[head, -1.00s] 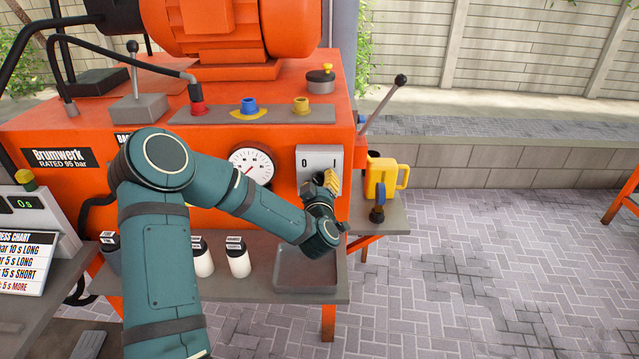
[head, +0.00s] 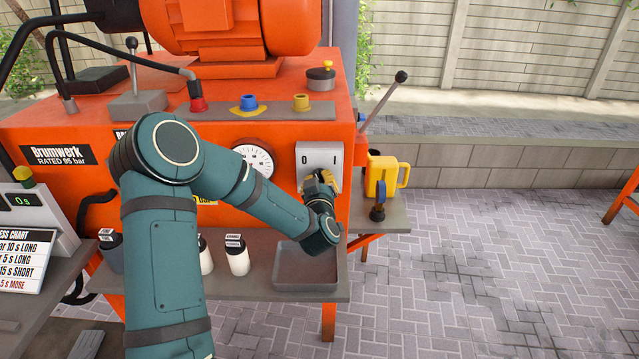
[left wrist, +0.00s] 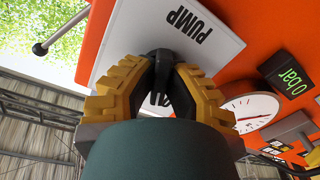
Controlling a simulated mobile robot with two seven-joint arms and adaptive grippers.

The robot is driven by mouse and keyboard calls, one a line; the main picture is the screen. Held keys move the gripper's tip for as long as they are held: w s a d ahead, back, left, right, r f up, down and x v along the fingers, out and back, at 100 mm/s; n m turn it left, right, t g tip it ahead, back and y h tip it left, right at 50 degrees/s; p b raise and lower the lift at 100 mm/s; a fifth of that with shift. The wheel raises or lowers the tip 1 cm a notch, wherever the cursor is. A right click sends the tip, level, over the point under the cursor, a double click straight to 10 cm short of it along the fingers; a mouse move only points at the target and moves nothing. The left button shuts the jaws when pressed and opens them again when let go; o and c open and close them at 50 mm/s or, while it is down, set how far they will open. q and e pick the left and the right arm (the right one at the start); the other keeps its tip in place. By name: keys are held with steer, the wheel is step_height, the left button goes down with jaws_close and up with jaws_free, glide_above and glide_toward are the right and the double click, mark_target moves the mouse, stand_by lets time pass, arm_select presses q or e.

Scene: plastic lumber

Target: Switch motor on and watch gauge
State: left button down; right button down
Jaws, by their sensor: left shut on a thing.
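The motor switch is a grey-white plate (head: 320,153) marked 0 and I on the orange machine's front. In the left wrist view the plate (left wrist: 190,42) reads PUMP. My left gripper (head: 322,182) is at the lower part of the plate. Its yellow fingers (left wrist: 160,75) are shut on the dark switch knob (left wrist: 160,57); the fingers hide much of the knob, so I cannot tell its setting. The round white gauge (head: 258,157) is left of the switch, partly covered by my left arm. It also shows in the left wrist view (left wrist: 255,107), beside a green "0 bar" display (left wrist: 290,75). My right gripper is out of view.
A long lever (head: 383,103) and a yellow jug (head: 382,177) stand right of the switch. A timer (head: 25,201) reads 0 s at left. The paved floor at right is clear.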

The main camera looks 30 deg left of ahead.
arm_select(q)
steer(key=m+b, duration=0.1)
steer(key=m, duration=0.1)
steer(key=shift+m, duration=0.4)
steer(key=m+b, duration=0.1)
steer(key=m, duration=0.1)
steer(key=shift+r+m, duration=0.1)
steer(key=shift+m, duration=0.3)
steer(key=shift+m+b, duration=0.4)
steer(key=shift+m, duration=2.4)
steer(key=shift+a, duration=0.1)
steer(key=c, duration=1)
jaws_free()
steer(key=shift+w, duration=0.1)
